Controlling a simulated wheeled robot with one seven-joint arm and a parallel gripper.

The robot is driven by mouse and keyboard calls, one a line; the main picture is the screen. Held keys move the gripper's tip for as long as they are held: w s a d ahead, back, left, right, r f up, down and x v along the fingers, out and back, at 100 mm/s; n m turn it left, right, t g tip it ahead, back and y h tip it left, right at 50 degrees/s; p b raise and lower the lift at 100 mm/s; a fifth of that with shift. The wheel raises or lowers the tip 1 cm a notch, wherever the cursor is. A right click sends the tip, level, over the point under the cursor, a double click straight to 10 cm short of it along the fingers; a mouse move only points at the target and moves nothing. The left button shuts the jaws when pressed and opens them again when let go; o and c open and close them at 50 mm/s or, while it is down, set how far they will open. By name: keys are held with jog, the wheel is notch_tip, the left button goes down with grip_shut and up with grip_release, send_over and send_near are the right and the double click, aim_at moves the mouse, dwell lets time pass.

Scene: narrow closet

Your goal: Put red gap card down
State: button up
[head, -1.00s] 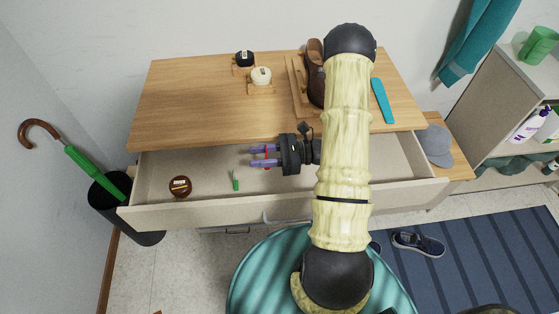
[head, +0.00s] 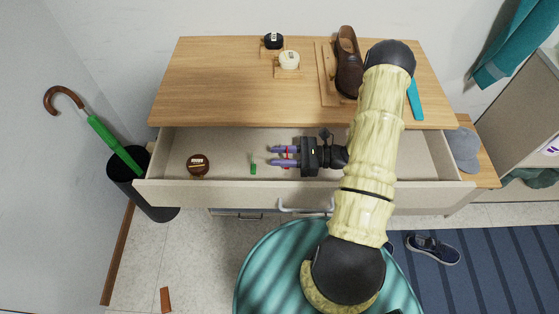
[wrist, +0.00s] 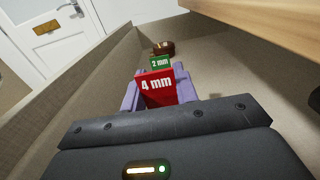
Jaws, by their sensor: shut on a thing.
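My gripper (head: 273,156) is inside the open drawer (head: 225,196), its purple fingers pointing left. It is shut on the red gap card (wrist: 156,88), marked "4 mm", which stands upright between the fingers in the wrist view. Only a sliver of red shows in the head view. I cannot tell whether the card's lower edge touches the drawer floor. A green gap card (head: 253,168), marked "2 mm", is just left of the fingertips; in the wrist view (wrist: 161,64) it shows just beyond the red card.
A round brown item (head: 198,164) lies at the drawer's left end. The wooden top (head: 230,90) overhangs the drawer's back and bears a brown shoe (head: 348,62), a black item (head: 273,40) and a white item (head: 289,60) on small stands. The drawer floor between the brown item and green card is clear.

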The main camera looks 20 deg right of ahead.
notch_tip(320, 180, down, 2)
jog(key=shift+s+a+f, duration=0.15)
jog(key=shift+d, duration=0.2)
jog(key=shift+f, duration=0.2)
jog(key=o, duration=0.9)
jog(key=shift+a+f, duration=0.1)
jog(key=shift+r, duration=0.3)
jog(key=b+v, duration=0.1)
jog(key=v, duration=1.1)
